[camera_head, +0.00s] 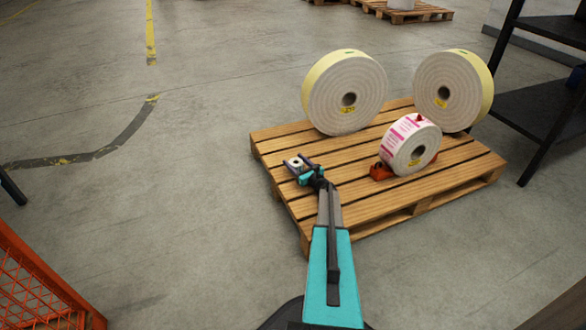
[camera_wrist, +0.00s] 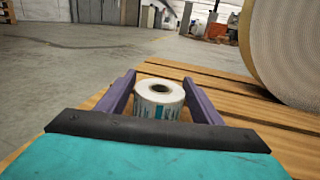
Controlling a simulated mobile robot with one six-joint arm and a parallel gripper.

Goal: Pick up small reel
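The small reel (camera_wrist: 159,104) is a white roll with teal print and a dark core hole. It stands upright, with its hole facing up. In the wrist view it sits between the two purple fingers of my gripper (camera_wrist: 160,82), near their tips, one finger on each side. I cannot tell whether the fingers touch it. In the head view the small reel (camera_head: 296,162) shows at my gripper (camera_head: 298,163), over the left part of the wooden pallet (camera_head: 345,195). Whether it rests on the boards or is lifted is unclear.
Two large cream-edged reels (camera_head: 345,92) (camera_head: 448,88) stand at the pallet's back. A pink-and-white reel (camera_head: 411,145) sits in a red-orange holder (camera_head: 380,171) to the right. A dark shelf rack (camera_head: 540,110) is beyond. The floor left of the pallet is clear.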

